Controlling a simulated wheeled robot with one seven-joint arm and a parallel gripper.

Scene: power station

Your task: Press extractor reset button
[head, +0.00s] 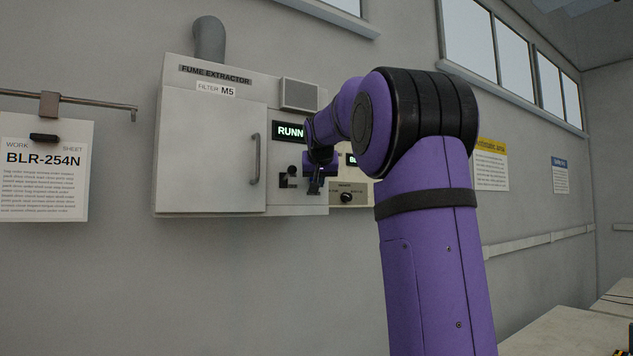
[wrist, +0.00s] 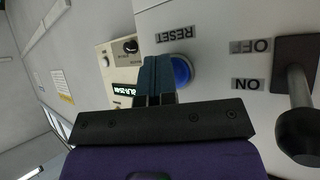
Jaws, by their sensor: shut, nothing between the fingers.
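The fume extractor (head: 210,160) is a grey wall cabinet with a closed door on its left. Its lit display (head: 289,131) shows "RUNN", the rest hidden behind my arm. In the wrist view the round blue reset button (wrist: 182,70) sits on the panel beside an upside-down RESET label (wrist: 176,34). My gripper (wrist: 157,62) is shut and empty, its fingertips overlapping the button's left edge in that view. Whether they touch it I cannot tell. In the head view my gripper (head: 314,187) is at the panel's lower right, and the button is hidden.
A switch with a dark lever (wrist: 297,115) and ON and OFF labels stands out from the panel near the button. A second control box with a knob (head: 347,198) is right of the extractor. A work sheet (head: 45,185) hangs at far left.

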